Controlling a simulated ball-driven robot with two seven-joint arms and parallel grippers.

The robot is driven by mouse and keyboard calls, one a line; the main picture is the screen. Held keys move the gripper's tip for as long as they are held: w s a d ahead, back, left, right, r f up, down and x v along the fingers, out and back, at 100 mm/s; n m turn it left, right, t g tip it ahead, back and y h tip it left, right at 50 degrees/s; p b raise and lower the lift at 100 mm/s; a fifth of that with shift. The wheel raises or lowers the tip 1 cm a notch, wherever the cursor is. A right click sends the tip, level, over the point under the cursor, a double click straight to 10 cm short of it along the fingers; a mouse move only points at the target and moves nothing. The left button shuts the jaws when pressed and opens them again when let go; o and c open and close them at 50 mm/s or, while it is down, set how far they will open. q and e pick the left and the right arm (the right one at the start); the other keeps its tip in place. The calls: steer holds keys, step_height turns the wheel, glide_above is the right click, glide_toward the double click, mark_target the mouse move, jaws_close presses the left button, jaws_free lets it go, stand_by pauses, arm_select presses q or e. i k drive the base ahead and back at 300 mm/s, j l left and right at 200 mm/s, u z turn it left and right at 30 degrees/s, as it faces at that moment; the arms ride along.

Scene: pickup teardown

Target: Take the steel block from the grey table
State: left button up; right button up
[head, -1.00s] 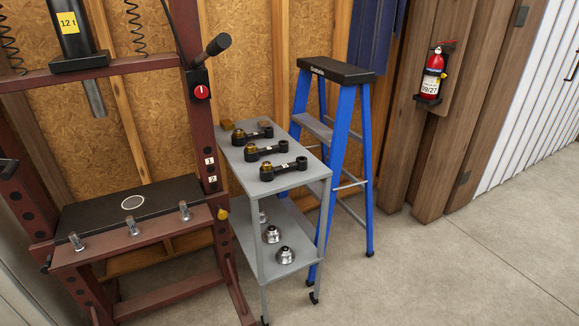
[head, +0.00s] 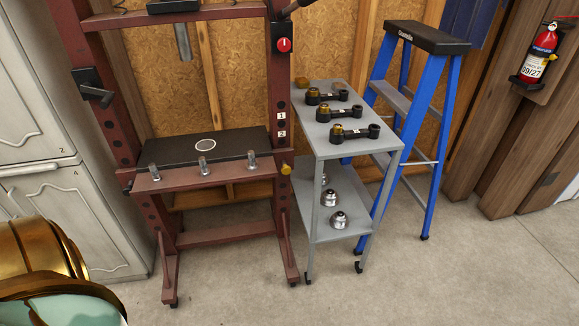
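The grey table (head: 386,152) is a two-shelf metal stand on casters, right of the press. Its top holds black arm-shaped parts with brass-coloured ends, one at the front (head: 355,133) and others behind it. I cannot make out a steel block for certain on the table. Round silver parts, one of them at the front (head: 339,220), stand on the lower shelf. Neither of my grippers is in view.
A dark red press (head: 205,178) stands left of the table, with several bolts along its front. A blue stepladder (head: 436,150) stands close on the right. A pale cabinet (head: 60,220) is at the left. The concrete floor in front (head: 420,285) is clear.

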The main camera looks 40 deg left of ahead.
mark_target(335, 86)
steer(key=i+l+u, duration=0.1)
steer(key=u, duration=0.65)
steer(key=i+l+u, duration=0.3)
steer(key=l+u, duration=0.15)
steer(key=l, duration=0.2)
steer(key=i+l+u, duration=0.2)
steer(key=l, duration=0.15)
steer(key=l+u, duration=0.25)
steer(key=l, duration=0.15)
